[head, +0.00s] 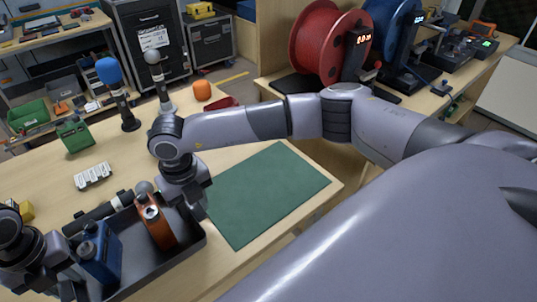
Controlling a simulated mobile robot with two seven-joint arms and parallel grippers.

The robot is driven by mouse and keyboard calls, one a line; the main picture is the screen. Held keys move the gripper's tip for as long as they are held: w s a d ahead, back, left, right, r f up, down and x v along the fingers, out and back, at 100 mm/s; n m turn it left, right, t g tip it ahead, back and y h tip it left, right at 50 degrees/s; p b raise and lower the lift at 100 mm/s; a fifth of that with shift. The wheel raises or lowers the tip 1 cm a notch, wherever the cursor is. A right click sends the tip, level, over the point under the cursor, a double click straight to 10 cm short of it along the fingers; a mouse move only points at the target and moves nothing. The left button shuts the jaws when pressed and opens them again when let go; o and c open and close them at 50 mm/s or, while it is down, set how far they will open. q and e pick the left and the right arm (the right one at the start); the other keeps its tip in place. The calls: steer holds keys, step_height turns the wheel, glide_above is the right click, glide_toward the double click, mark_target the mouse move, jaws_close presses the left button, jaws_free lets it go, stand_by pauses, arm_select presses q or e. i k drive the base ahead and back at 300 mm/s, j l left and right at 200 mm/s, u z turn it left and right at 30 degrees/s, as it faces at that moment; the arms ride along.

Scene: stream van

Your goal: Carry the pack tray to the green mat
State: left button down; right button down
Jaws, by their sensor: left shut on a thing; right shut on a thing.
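The dark grey pack tray (183,258) is at the lower left, left of the green mat (268,192), and its near corner is cut off by the frame. In it are a blue device (99,254), an orange device (156,228) and a dark microphone (108,209). My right gripper (198,208) is shut on the tray's far right side. My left gripper (62,284) is shut on the tray's left side; its fingertips are partly hidden. The green mat is bare and flat. I cannot tell whether the tray touches the table.
On the wooden table (135,165) stand a blue-topped microphone (109,73), a grey microphone (157,75), a green box (75,136), a white block (92,176) and an orange foam ball (202,90). Cable reels (322,40) stand on the back bench. My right arm passes above the mat.

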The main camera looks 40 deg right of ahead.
mark_target(261, 186)
steer(key=l, duration=1.6)
